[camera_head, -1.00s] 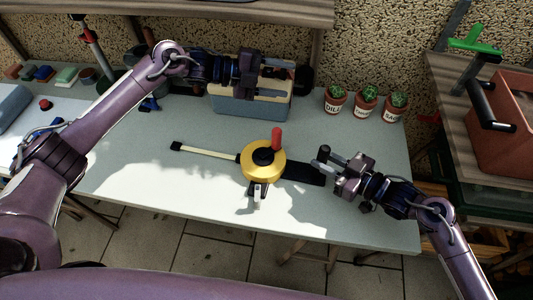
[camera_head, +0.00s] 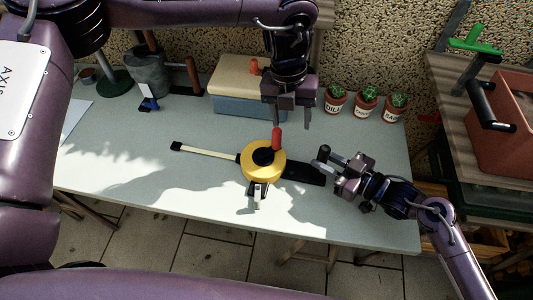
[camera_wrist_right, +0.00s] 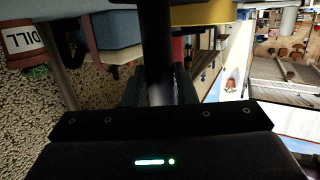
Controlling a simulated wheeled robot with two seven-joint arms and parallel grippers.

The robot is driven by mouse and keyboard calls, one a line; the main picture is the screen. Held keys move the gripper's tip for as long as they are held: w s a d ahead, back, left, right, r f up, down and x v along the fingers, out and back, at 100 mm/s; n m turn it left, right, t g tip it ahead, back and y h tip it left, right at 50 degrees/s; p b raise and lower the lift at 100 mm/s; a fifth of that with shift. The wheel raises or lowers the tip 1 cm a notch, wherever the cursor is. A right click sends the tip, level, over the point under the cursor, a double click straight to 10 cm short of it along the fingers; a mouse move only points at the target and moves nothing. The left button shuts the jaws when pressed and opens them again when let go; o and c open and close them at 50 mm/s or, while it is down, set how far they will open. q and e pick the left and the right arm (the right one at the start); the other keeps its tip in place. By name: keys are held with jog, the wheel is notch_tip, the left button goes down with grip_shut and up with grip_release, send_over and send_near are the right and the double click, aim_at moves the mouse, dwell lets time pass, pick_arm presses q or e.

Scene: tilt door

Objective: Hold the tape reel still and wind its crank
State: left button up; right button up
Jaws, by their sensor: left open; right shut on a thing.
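The tape reel has a yellow drum (camera_head: 255,172) with a black hub, a pale tape strip (camera_head: 210,153) out to the left and a black handle (camera_head: 302,173) to the right. Its crank knob (camera_head: 276,139) is red and stands upright on the drum. My right gripper (camera_head: 323,166) is shut on the black handle's right end. In the right wrist view the handle (camera_wrist_right: 157,45) runs from the jaws towards the yellow drum (camera_wrist_right: 203,14). My left gripper (camera_head: 291,122) is open and points down just above and behind the knob, its left finger close to it; contact cannot be told.
A blue box with a tan lid (camera_head: 238,80) stands behind the reel. Several potted cacti (camera_head: 365,102) line the back right. A grey bucket (camera_head: 150,73) stands at the back left.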

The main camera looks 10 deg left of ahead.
aim_at(277, 130)
pick_arm(q)
jog(key=a, duration=0.2)
jog(key=w+a+y, duration=0.1)
jog(key=shift+r+n+t, duration=0.25)
jog(key=shift+n+t, duration=0.05)
jog(key=shift+a+f, duration=0.1)
jog(key=shift+a, duration=0.05)
jog(key=shift+f, duration=3.85)
jog(key=shift+c, duration=0.4)
jog(key=c, duration=1.1)
jog(key=shift+o, duration=0.2)
